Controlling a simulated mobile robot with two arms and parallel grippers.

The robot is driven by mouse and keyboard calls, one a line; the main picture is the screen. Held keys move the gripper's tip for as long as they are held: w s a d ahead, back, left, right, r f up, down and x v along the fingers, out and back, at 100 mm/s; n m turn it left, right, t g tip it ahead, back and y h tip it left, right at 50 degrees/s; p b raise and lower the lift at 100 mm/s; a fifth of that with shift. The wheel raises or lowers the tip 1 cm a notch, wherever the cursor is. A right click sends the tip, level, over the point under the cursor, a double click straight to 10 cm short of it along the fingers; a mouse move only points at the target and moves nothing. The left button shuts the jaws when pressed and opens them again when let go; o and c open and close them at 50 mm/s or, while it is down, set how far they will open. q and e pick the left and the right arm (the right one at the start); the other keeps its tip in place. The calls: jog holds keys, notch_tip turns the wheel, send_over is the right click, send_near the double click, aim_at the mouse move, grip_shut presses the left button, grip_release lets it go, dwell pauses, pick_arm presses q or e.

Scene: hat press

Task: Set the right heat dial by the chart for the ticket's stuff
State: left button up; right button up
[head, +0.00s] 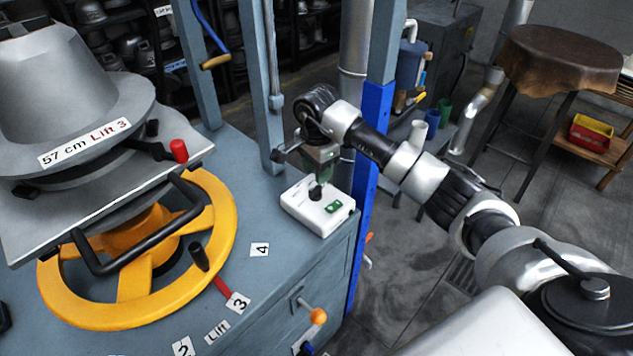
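A white box (307,210) with a dark knob (316,193) and a green switch (334,207) sits on the right edge of the blue-grey bench. The knob looks like the heat dial; its marks are too small to read. My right gripper (317,178) points down right over the knob, its tips at or just above it. I cannot tell whether the fingers are closed on it. I cannot make out a chart or a ticket in this view. My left gripper is not in view.
A grey hat form labelled "57 cm Lift 3" (85,143) stands above a yellow handwheel (220,215) at left. Lift number labels (238,303) lie along the bench (275,275). A blue-grey post (258,95) rises behind the box. A leather-topped stand (560,60) is far right.

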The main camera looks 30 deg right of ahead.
aim_at(317, 187)
notch_tip(317, 187, down, 5)
jog(key=shift+f, duration=0.1)
dwell(0.3)
grip_shut()
